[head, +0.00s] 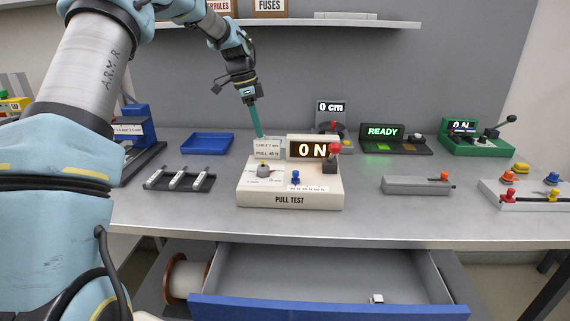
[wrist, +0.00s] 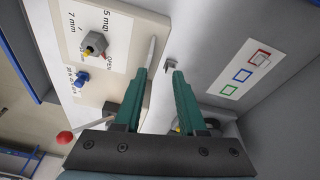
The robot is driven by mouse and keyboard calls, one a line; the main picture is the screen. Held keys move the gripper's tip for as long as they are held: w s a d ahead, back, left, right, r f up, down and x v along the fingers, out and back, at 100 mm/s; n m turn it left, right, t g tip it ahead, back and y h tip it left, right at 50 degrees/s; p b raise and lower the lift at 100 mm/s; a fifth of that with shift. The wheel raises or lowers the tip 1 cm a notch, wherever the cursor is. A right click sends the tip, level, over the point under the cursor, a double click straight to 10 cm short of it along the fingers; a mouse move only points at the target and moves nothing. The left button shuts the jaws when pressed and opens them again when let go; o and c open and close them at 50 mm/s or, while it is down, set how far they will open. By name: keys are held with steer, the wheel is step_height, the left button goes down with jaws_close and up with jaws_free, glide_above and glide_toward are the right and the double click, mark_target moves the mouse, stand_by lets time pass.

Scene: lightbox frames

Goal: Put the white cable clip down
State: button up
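My gripper (head: 257,125) points down behind the pull-test unit (head: 290,200). In the wrist view its two teal fingers (wrist: 161,72) stand apart, with a visible gap and nothing clearly held between them. A small pale grey piece (wrist: 170,62) shows just beyond the right fingertip; I cannot tell what it is. A small white block (head: 377,299) lies in the open drawer, far from my gripper. I cannot tell which of these is the white cable clip.
The drawer (head: 325,308) is open below the bench. A blue tray (head: 207,143) and a dark rack (head: 179,180) stand left of the unit. A grey box (head: 418,186) and a READY device (head: 393,138) stand to the right. Bare bench lies between them.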

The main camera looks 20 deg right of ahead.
steer(key=d+f+m, duration=0.1)
steer(key=d+f, duration=0.2)
steer(key=f, duration=0.1)
steer(key=w+d+f+m, duration=0.1)
steer(key=d+f, duration=0.1)
steer(key=shift+d+f+m+g, duration=0.25)
steer(key=shift+d+m+g, duration=0.05)
steer(key=shift+d, duration=0.05)
steer(key=shift+d+p+x, duration=0.2)
steer(key=shift+p+x, duration=0.3)
steer(key=shift+x, duration=0.85)
steer(key=shift+d+p+x, duration=0.2)
steer(key=shift+p+x, duration=0.3)
steer(key=shift+x, duration=0.8)
steer(key=shift+c, duration=0.2)
jaws_close()
